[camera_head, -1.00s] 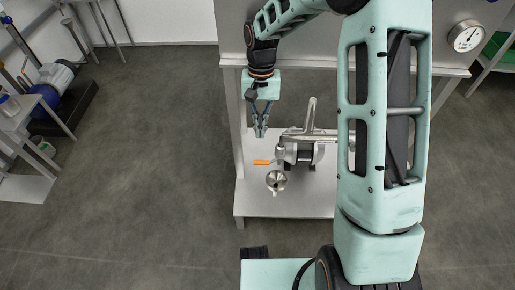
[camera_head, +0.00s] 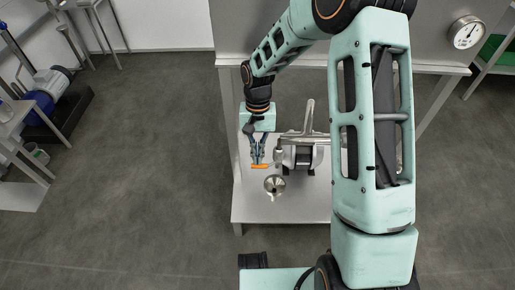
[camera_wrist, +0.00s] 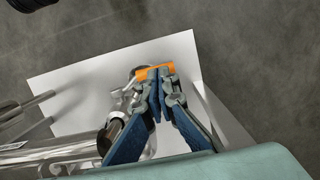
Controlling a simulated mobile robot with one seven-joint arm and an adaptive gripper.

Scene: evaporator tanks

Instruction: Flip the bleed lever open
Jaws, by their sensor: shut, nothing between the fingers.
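The orange lever (camera_head: 260,166), which I take as the bleed lever, lies roughly crosswise on the left side of the metal fitting (camera_head: 303,155) on the pale shelf. It also shows in the wrist view (camera_wrist: 155,70), right at my fingertips. My gripper (camera_head: 258,161) points down with its fingers together at the lever's upper side in the head view. In the wrist view the shut fingertips (camera_wrist: 160,72) overlap the lever's near edge. The fingers cover part of it, and I cannot tell whether they touch it.
A round metal funnel-like part (camera_head: 275,184) sits just in front of the lever. An upright metal handle (camera_head: 308,117) rises behind the fitting. The pale shelf (camera_head: 260,212) is bare at its front. A dial gauge (camera_head: 467,32) is on the panel at right.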

